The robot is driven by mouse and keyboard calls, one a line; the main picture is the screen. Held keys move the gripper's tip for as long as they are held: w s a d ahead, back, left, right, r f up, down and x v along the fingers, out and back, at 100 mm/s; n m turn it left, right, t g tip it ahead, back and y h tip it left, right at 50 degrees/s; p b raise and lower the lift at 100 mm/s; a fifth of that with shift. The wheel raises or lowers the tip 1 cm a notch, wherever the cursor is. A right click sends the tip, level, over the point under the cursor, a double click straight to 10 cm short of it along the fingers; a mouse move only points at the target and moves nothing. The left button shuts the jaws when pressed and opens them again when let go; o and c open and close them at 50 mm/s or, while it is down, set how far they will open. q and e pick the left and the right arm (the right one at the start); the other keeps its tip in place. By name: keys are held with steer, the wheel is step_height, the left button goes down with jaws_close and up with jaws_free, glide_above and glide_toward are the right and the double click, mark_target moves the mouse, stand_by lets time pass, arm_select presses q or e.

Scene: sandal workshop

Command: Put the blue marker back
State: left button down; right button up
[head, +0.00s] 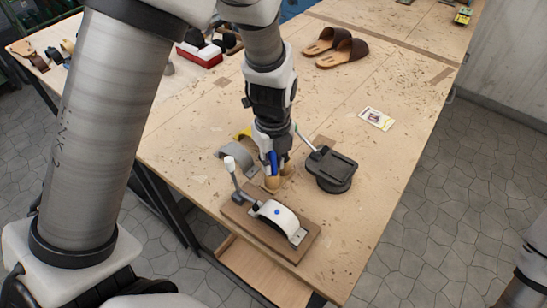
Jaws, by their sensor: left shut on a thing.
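The blue marker (274,158) is in my left gripper (275,168), which points down over the near part of the workbench and is shut on it. The marker stands roughly upright between the fingers. A small tan wooden holder (272,183) is right below the fingertips, partly hidden by them. I cannot tell whether the marker's lower end touches or enters it. My right gripper is not in view; only part of my right arm shows at the lower right.
A wooden board (246,229) with a white curved clamp (278,215) and lever (231,168) lies in front. A black round device (331,172) stands right of the gripper, a grey curved piece (237,157) left. A card (376,118) and brown sandals (342,52) lie farther back on the workbench (400,80).

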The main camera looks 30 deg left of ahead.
arm_select(q)
steer(key=c, duration=1)
jaws_free()
steer(key=shift+s+r, duration=0.15)
steer(key=shift+s, duration=0.15)
steer(key=shift+c, duration=0.2)
steer(key=shift+w, duration=0.25)
steer(key=shift+r, duration=0.2)
steer(key=r, duration=0.5)
steer(key=r+b, duration=0.1)
steer(key=r, duration=0.5)
steer(key=shift+s+r, duration=0.2)
steer(key=shift+r, duration=0.1)
